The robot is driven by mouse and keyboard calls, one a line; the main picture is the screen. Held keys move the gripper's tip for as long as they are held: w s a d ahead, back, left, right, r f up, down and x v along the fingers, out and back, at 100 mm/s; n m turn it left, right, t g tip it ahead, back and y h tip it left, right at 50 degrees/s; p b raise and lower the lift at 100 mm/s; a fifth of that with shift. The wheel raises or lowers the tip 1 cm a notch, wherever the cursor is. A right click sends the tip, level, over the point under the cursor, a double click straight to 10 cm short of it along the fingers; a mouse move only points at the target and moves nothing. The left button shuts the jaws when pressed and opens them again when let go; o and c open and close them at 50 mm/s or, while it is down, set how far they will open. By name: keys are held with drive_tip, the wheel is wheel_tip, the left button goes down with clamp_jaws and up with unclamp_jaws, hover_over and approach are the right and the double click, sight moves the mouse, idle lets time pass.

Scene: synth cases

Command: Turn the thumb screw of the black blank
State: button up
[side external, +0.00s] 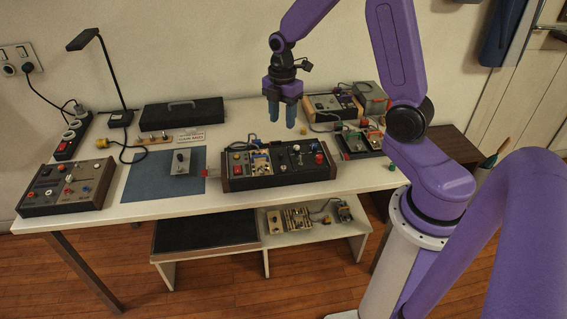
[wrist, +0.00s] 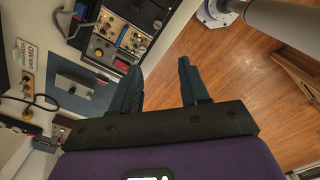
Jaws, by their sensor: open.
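A long dark case (side external: 275,181) with wooden ends stands on the white table, its top filled with panels, small parts and a red button. Black panel sections (side external: 281,158) show in its middle and right part; I cannot tell which is the black blank, and its thumb screw is too small to make out. My gripper (side external: 282,114) hangs above and behind the case, fingers down, open and empty, apart from everything. In the wrist view my gripper (wrist: 160,65) is spread over the floor beyond the table edge, with part of the case (wrist: 118,38) at upper left.
A grey plate with a dark knob (side external: 181,161) lies on a blue mat (side external: 145,190). A control box (side external: 67,188) stands at left, a black box (side external: 182,114) at the back. More equipment (side external: 333,106) crowds the right. A lamp (side external: 103,70) rises at back left.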

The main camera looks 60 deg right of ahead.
sight(283, 167)
drive_tip(key=f, duration=1.2)
drive_tip(key=d+f, duration=0.1)
drive_tip(key=f, duration=0.4)
drive_tip(key=shift+w+f, duration=0.2)
drive_tip(key=shift+f, duration=0.2)
clamp_jaws()
